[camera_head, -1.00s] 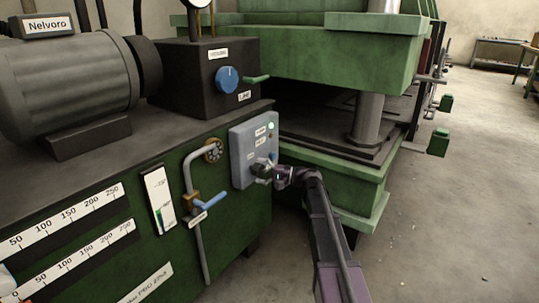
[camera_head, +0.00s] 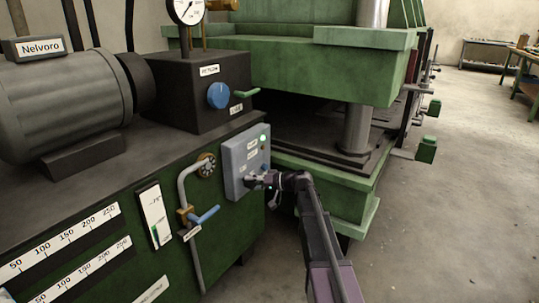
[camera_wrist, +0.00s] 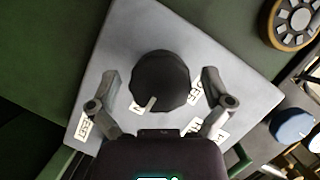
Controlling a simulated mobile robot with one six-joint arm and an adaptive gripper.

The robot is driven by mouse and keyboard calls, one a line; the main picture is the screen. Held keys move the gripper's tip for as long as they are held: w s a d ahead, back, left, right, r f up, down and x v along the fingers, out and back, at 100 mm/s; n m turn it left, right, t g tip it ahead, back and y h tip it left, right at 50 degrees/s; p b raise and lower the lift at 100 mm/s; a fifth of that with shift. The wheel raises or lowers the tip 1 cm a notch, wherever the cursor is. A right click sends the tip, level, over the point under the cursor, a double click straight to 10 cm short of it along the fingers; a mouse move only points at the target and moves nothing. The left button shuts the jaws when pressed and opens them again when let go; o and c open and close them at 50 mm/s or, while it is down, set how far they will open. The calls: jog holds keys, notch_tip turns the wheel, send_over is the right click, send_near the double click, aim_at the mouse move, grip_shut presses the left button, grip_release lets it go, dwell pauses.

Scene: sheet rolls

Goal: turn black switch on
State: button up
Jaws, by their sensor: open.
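The black switch is a round dark knob (camera_wrist: 160,80) with a pale pointer mark, on a grey panel (camera_wrist: 215,50) in the wrist view. The pointer aims toward the lower left of that picture, near a small white label. My gripper (camera_wrist: 158,95) is open, with one finger on each side of the knob and a gap showing on both sides. In the head view my gripper (camera_head: 256,181) is at the lower part of the grey panel (camera_head: 236,158) and hides the knob there. A green light (camera_head: 263,137) glows at the panel's top.
A bent pipe with a blue lever (camera_head: 205,215) stands left of the panel. A blue round knob (camera_head: 218,95) and a green lever (camera_head: 246,93) are on the black box above. The green press (camera_head: 320,190) is close on the right. Open floor (camera_head: 450,200) lies farther right.

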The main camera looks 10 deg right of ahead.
jog(key=n+t+h+p, duration=0.1)
jog(key=n+h+p, duration=0.1)
jog(key=n, duration=0.1)
jog(key=shift+n, duration=0.3)
jog(key=n+t+h+p, duration=0.1)
jog(key=n+h, duration=0.1)
jog(key=n, duration=0.1)
jog(key=a+r+p+v, duration=0.1)
jog(key=p+v, duration=0.5)
jog(key=v, duration=0.8)
jog(key=s+a+r+m+g+h+p, duration=0.3)
jog(key=s+r+p, duration=0.9)
jog(key=p, duration=1.2)
jog(key=a+r+g+h, duration=0.1)
jog(key=a+r+g, duration=0.1)
jog(key=a+g, duration=0.1)
jog(key=shift+s+a+r+m+h, duration=0.3)
jog(key=shift+s+a+h, duration=0.1)
jog(key=shift+a, duration=0.1)
